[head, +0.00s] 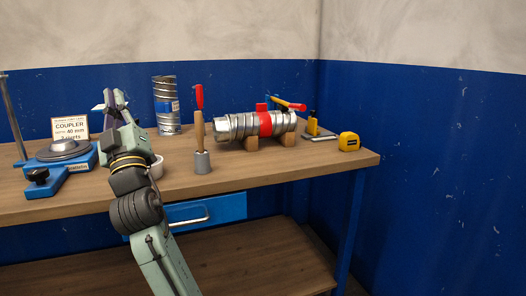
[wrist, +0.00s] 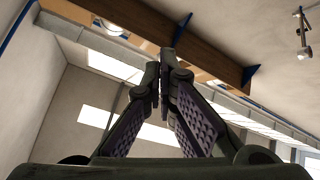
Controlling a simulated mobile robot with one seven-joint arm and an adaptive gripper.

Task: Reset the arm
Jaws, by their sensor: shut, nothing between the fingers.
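My arm rises from the bottom of the head view in front of the workbench (head: 295,166). My gripper (head: 117,93) is at its top end, above the left part of the bench and pointing up. In the wrist view my gripper (wrist: 162,62) has its two fingertips together, with nothing between them. The arm hides part of the bench top and of the drawer.
A blue stand (head: 65,165) and a COUPLER sign (head: 70,128) are left of my arm. To the right are a metal duct (head: 167,118), a red-handled tool (head: 200,130), a clamped spiral duct (head: 236,126) on wooden blocks and a yellow tape measure (head: 348,141). The bench's front right is clear.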

